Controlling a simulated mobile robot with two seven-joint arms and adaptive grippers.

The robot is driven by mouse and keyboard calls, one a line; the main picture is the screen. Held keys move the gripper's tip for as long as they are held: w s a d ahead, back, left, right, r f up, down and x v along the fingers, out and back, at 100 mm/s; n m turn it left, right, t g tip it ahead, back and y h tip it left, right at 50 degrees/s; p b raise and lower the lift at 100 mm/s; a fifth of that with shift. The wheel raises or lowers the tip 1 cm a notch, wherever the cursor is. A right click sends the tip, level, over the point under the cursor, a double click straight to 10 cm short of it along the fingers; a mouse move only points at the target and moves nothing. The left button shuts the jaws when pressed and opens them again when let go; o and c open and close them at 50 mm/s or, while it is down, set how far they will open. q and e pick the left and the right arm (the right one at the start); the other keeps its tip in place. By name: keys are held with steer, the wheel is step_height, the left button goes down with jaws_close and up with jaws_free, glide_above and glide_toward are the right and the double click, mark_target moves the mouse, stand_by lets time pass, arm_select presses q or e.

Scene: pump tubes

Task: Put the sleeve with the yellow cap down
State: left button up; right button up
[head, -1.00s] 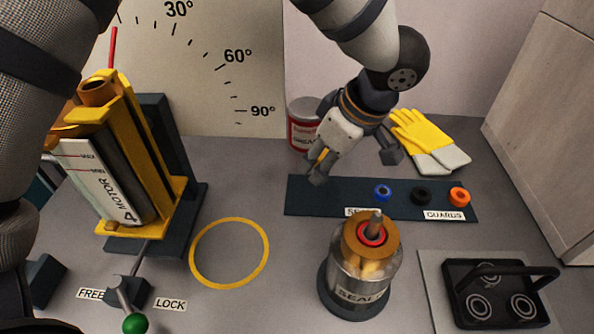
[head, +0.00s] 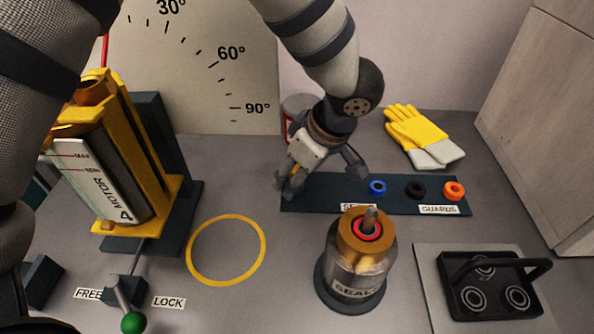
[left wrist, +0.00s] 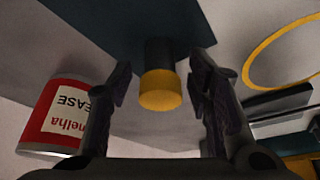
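The sleeve with the yellow cap (left wrist: 160,92) is in the middle of the left wrist view, its dark body reaching away from the cap toward the dark mat (left wrist: 100,22). In the head view only a sliver of yellow shows between the fingers, above the left end of the mat (head: 325,195). My left gripper (head: 290,190) points down there. In the left wrist view its fingers (left wrist: 160,80) are on both sides of the sleeve with a narrow gap each side, so it looks open around it. The sleeve's foot is hard to make out. My right gripper is not in view.
Blue (head: 377,188), black (head: 415,190) and orange (head: 453,190) rings lie on the mat's right part. A red-and-white can (left wrist: 62,118) stands close behind the gripper. Yellow gloves (head: 420,130), a metal cylinder (head: 355,265) and a black tray (head: 490,285) are to the right.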

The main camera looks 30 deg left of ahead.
arm_select(q)
steer(key=shift+r, duration=0.1)
steer(key=p+v, duration=0.1)
steer(key=v, duration=1.1)
steer(key=shift+r, duration=0.1)
